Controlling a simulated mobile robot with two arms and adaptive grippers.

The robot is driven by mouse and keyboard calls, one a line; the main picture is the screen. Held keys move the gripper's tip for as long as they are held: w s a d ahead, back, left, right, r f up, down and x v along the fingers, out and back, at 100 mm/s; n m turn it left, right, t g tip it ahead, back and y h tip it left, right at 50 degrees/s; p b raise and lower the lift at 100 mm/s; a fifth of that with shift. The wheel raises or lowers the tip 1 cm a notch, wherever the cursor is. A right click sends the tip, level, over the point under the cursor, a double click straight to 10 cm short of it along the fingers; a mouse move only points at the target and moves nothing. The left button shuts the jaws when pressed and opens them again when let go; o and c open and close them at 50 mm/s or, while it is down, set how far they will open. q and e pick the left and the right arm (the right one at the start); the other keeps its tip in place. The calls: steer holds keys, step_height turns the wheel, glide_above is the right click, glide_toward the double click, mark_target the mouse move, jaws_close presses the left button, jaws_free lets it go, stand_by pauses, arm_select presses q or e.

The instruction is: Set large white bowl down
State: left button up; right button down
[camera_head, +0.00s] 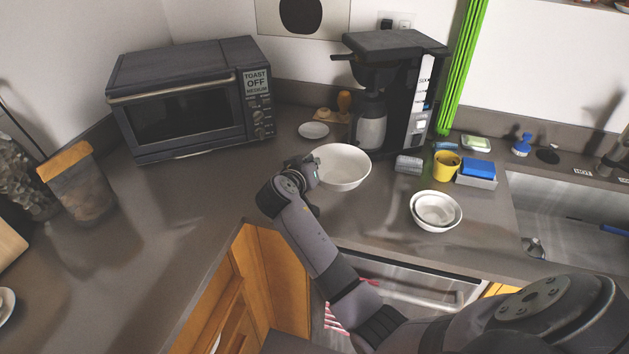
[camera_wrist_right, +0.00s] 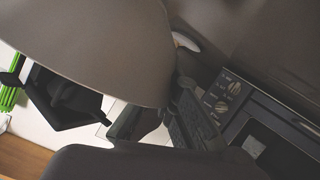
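The large white bowl (camera_head: 345,168) is upright over the counter in front of the coffee maker. In the wrist view its shaded, curved side (camera_wrist_right: 95,38) fills the upper left. My right gripper (camera_head: 306,171) is at the bowl's left rim. In the wrist view its fingers (camera_wrist_right: 160,122) lie on both sides of the bowl's edge and look shut on it. I cannot tell whether the bowl's base touches the counter (camera_head: 255,178). My left gripper is not in view.
A toaster oven (camera_head: 190,95) stands left and a coffee maker (camera_head: 400,85) behind. A small white plate (camera_head: 314,130) lies between them. Two nested white bowls (camera_head: 436,211), a yellow cup (camera_head: 446,166) and a sink (camera_head: 570,212) are right. The counter left of my gripper is clear.

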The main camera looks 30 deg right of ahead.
step_height(320, 180, down, 7)
steer(key=shift+w+f+p, duration=0.1)
steer(key=shift+p, duration=0.3)
steer(key=c, duration=2.3)
jaws_free()
steer(key=shift+f, duration=0.15)
steer(key=o, duration=0.5)
